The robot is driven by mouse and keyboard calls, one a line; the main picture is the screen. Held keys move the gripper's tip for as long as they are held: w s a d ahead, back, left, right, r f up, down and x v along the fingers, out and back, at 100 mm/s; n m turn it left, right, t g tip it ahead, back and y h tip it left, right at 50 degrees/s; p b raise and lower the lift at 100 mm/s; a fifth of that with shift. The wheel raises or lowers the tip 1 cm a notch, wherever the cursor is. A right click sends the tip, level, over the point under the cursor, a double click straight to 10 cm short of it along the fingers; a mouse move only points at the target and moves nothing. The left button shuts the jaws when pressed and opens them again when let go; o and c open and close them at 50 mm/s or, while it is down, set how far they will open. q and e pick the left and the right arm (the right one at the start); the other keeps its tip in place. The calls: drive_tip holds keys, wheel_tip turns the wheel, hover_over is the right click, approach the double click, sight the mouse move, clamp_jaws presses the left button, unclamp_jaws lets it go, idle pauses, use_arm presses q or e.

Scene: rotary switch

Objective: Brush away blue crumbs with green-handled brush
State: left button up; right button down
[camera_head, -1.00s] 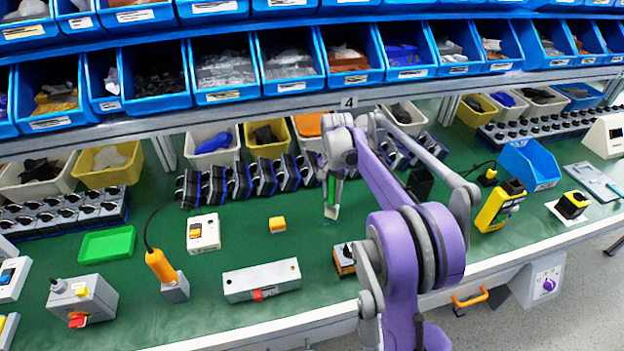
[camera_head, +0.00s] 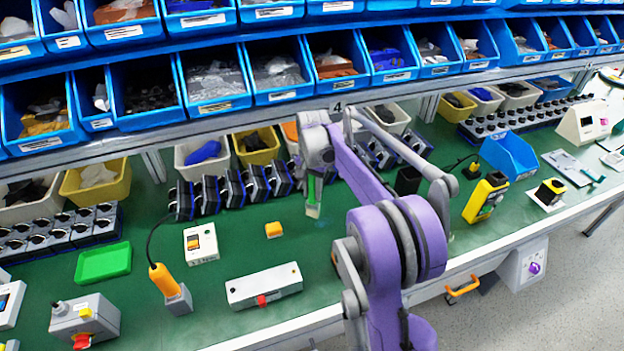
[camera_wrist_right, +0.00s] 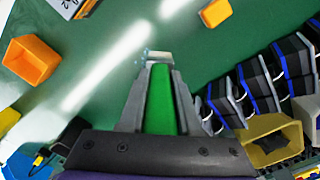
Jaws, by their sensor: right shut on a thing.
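The green-handled brush (camera_head: 314,192) is in my right gripper (camera_head: 315,178), bristles down over the green bench top. In the right wrist view, the right gripper (camera_wrist_right: 160,78) is shut around the green handle (camera_wrist_right: 160,100), and the pale bristles (camera_wrist_right: 160,57) stick out past the fingertips. A few small bluish crumbs (camera_wrist_right: 145,56) show beside the bristles. I cannot tell whether the bristles touch the bench or the crumbs. The crumbs are too small to make out in the head view. My left gripper is not in view.
A grey box with a red button (camera_head: 264,287) and a green tray (camera_head: 103,262) are on the left. A yellow device (camera_head: 485,198) stands right.

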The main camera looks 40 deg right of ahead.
sight(313, 183)
drive_tip(key=shift+r+p, duration=0.7)
drive_tip(key=shift+r, duration=0.9)
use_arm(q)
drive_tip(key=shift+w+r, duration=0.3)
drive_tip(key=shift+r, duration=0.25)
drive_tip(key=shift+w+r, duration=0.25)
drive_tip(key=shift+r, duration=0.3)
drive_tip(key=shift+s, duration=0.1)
